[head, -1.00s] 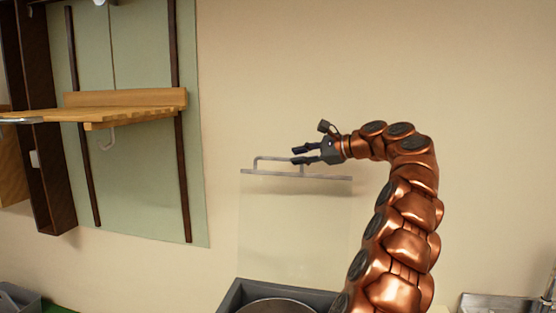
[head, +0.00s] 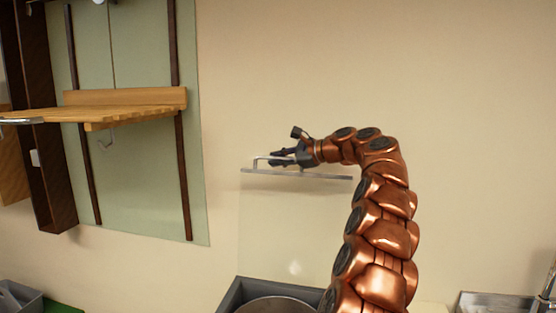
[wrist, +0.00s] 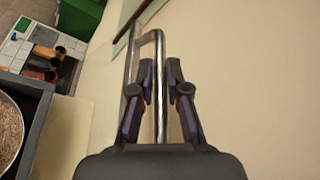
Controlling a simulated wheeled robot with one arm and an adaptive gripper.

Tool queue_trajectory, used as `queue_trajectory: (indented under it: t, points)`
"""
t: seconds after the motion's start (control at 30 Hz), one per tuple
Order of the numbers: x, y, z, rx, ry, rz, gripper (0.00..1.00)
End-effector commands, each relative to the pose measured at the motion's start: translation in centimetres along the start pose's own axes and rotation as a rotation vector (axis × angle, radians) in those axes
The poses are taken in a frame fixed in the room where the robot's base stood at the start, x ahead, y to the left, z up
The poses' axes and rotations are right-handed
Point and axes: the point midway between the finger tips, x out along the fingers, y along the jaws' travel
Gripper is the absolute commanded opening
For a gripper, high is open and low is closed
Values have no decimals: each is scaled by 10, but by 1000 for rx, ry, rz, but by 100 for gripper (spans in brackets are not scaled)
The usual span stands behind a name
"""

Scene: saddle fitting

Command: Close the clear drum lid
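The clear lid (head: 285,225) stands upright, open, behind the drum in the head view. A grey rail runs along its top edge, with a metal bar handle (head: 256,162) on it. My gripper (head: 276,157) is at this handle. In the wrist view the handle bar (wrist: 160,50) runs between the two fingers of my gripper (wrist: 158,72). The fingers are apart, with a gap visible beside the bar, so I see no grip on it. The drum (head: 280,305) sits in a dark grey housing (head: 238,291) below the lid, partly cut off.
A wooden shelf (head: 120,115) on a pale green wall panel stands to the left. A grey bin (head: 18,298) is at the lower left and a metal sink (head: 490,303) at the lower right. The wall behind the lid is bare.

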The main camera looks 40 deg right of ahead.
Motion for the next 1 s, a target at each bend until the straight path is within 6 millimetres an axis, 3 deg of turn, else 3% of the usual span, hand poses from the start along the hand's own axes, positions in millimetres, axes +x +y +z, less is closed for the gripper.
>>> queue_trajectory:
  t: [0.1, 0.73, 1.0]
  points:
    - [0, 0, 0, 0, 0, 0, 0]
    - [0, 2, 1, -4, -1, -2, 0]
    - [-5, 14, 14, -48, -2, -22, 0]
